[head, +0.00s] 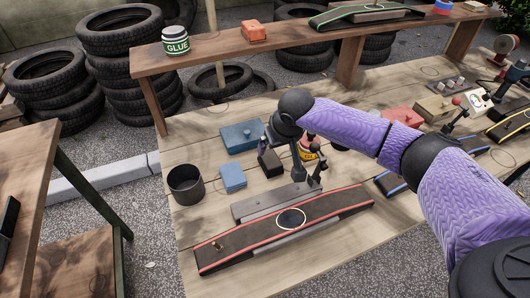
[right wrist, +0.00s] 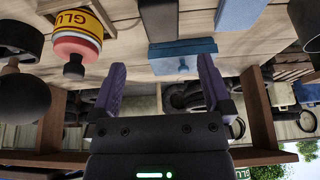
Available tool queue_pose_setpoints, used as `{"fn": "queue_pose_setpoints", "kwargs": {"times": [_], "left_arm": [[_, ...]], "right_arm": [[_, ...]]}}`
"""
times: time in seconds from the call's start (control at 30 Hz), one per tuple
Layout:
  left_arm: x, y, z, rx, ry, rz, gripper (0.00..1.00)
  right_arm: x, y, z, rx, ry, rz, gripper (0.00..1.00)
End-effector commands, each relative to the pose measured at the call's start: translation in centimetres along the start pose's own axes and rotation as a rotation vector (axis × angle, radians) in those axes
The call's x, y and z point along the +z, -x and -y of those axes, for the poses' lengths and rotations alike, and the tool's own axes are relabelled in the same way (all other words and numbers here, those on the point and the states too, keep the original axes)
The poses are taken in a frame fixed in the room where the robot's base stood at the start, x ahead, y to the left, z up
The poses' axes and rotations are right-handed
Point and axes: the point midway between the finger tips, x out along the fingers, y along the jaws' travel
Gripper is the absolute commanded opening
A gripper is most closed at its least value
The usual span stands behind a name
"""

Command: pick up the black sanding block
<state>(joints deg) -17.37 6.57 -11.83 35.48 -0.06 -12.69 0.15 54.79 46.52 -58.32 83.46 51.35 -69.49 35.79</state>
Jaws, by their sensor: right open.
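The black sanding block (head: 270,162) appears to be the small dark block lying on the wooden workbench, just right of two blue items. It also shows at the top of the right wrist view (right wrist: 158,18), roughly in line with the gap between my fingers. My right gripper (head: 274,135) hangs above the bench, close to the block on its far side, partly hidden by my wrist. In the right wrist view my purple fingers (right wrist: 160,75) are spread wide with nothing between them. My left gripper is in neither view.
A blue box (head: 242,136), a light blue block (head: 232,178) and a dark pot (head: 186,184) stand left of the block. A yellow-labelled glue bottle (head: 308,151) stands close on its right. A red-edged black ramp (head: 330,208) lies in front. A raised shelf (head: 215,50) runs behind.

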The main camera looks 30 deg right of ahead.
Motion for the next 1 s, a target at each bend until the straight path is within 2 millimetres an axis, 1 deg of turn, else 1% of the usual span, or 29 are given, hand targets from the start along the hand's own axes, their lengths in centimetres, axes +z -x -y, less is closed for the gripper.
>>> {"fn": "queue_pose_setpoints", "kwargs": {"times": [0.03,0.1,0.27,0.4,0.43,0.53,0.73,0.77,0.8,0.97,1.0], "left_arm": [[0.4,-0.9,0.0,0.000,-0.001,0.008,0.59],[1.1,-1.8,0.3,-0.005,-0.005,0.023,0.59],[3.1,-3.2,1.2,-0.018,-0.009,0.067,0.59],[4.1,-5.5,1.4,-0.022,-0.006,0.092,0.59],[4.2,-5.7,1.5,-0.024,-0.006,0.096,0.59],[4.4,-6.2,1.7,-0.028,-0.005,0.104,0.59],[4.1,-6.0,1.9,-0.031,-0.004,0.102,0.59],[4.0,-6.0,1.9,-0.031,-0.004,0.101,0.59],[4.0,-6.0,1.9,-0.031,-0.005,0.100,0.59],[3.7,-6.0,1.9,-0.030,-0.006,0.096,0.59],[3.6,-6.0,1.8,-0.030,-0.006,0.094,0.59]], "right_arm": [[0.3,-1.4,0.0,0.001,0.000,0.005,1.00],[0.3,-3.0,0.0,0.001,-0.001,0.004,1.00],[0.3,-5.4,0.0,0.002,0.000,0.003,1.00],[0.5,-8.7,0.2,0.002,0.000,0.005,1.00],[0.4,-9.1,0.2,0.001,0.000,0.004,1.00],[0.3,-9.9,0.2,0.001,-0.001,0.004,1.00],[0.1,-9.6,0.2,0.000,0.000,0.001,1.00],[0.1,-9.6,0.2,0.000,0.000,0.001,0.98],[0.1,-9.6,0.2,0.001,0.000,0.001,0.89],[0.1,-9.6,0.2,0.001,0.000,0.001,0.56],[0.1,-9.6,0.2,0.001,0.000,0.001,0.47]]}}
